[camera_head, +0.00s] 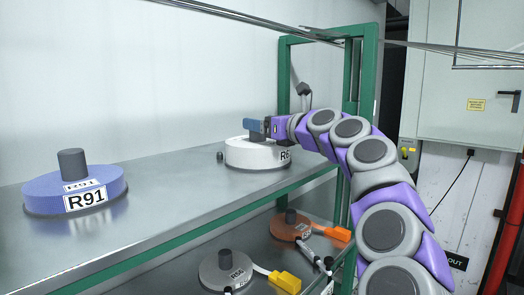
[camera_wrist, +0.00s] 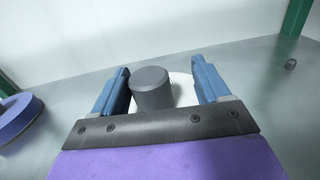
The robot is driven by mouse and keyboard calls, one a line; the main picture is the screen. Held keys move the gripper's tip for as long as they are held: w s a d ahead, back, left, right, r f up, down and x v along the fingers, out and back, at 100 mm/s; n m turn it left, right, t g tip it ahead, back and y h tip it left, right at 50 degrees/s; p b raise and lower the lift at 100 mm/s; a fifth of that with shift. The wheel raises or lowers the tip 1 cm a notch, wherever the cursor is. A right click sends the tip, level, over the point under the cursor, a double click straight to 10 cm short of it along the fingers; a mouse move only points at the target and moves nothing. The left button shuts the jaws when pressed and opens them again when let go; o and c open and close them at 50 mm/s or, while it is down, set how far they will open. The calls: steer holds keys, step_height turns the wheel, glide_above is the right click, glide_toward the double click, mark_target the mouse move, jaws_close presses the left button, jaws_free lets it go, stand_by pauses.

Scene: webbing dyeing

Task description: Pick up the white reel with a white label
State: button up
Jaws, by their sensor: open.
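The white reel (camera_head: 240,153) stands on the upper metal shelf near the green post, with a white label reading "R6" and more hidden by my arm. In the wrist view its white top (camera_wrist: 181,88) shows behind its dark grey hub (camera_wrist: 151,88). My gripper (camera_head: 258,127) is at the top of the reel. In the wrist view my gripper (camera_wrist: 163,85) is open, with one blue finger on each side of the hub. The hub is nearer the left finger, and I cannot tell whether they touch.
A blue-purple reel (camera_head: 75,190) labelled R91 stands on the upper shelf (camera_head: 150,215) at left. A grey reel (camera_head: 226,270) and an orange reel (camera_head: 290,226) are on the lower shelf. A green post (camera_head: 284,75) stands behind. A small grey knob (camera_head: 220,156) is beside the white reel.

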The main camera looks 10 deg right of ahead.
steer(key=shift+w+a, duration=0.3)
steer(key=shift+w, duration=0.15)
steer(key=shift+w+a, duration=0.35)
steer(key=shift+a, duration=0.95)
steer(key=shift+d, duration=0.75)
steer(key=c, duration=0.9)
steer(key=shift+a, duration=0.3)
jaws_close()
